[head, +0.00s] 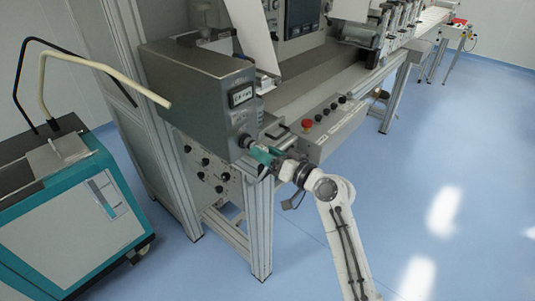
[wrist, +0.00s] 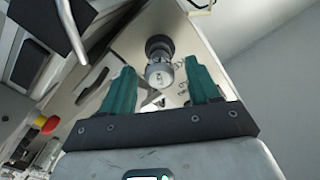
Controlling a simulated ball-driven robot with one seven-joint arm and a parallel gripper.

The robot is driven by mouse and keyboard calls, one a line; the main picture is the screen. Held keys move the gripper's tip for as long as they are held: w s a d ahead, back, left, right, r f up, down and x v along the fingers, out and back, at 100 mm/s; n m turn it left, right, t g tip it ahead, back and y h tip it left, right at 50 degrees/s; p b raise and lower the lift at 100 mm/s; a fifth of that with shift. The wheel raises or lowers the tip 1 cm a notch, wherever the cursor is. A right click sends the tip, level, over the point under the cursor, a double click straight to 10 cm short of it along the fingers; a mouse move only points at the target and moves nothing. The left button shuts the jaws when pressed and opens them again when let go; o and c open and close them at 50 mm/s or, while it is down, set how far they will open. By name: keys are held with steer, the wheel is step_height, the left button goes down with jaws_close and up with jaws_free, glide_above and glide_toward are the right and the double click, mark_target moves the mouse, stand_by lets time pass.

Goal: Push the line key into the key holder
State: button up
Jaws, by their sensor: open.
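A dark round collar (wrist: 158,45), which looks like the key holder, sits on the face of the grey metal box (head: 205,95). A short silver cylinder (wrist: 160,74) with small markings on its end stands out from the collar; it looks like the line key, but how deep it sits is not clear. My gripper (wrist: 160,68) has its two teal fingers spread either side of the cylinder, with visible gaps. In the head view my gripper (head: 256,153) is close to the box's lower right part, and the key is mostly hidden there.
A small display (head: 241,95) is on the box above my gripper. A control panel (head: 325,125) with a red button (head: 307,123) lies to the right. A teal and white cabinet (head: 70,215) stands left. Blue floor (head: 410,190) is open at right.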

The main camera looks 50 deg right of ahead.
steer(key=s+b, duration=0.2)
steer(key=s, duration=0.8)
steer(key=shift+s+d, duration=0.15)
steer(key=shift+s, duration=0.25)
steer(key=s+a+f+n+g+y, duration=0.3)
steer(key=a+f+g, duration=0.4)
steer(key=a+f, duration=0.5)
steer(key=s+a+f+n+g+h, duration=0.1)
steer(key=s+f+g+h, duration=0.1)
steer(key=s+f+g, duration=0.3)
steer(key=s+a+f+n+g+h, duration=0.1)
steer(key=s+f+g, duration=0.4)
steer(key=s, duration=0.6)
steer(key=shift+s+a+h, duration=0.3)
steer(key=shift+a+h, duration=0.1)
steer(key=shift+a, duration=0.2)
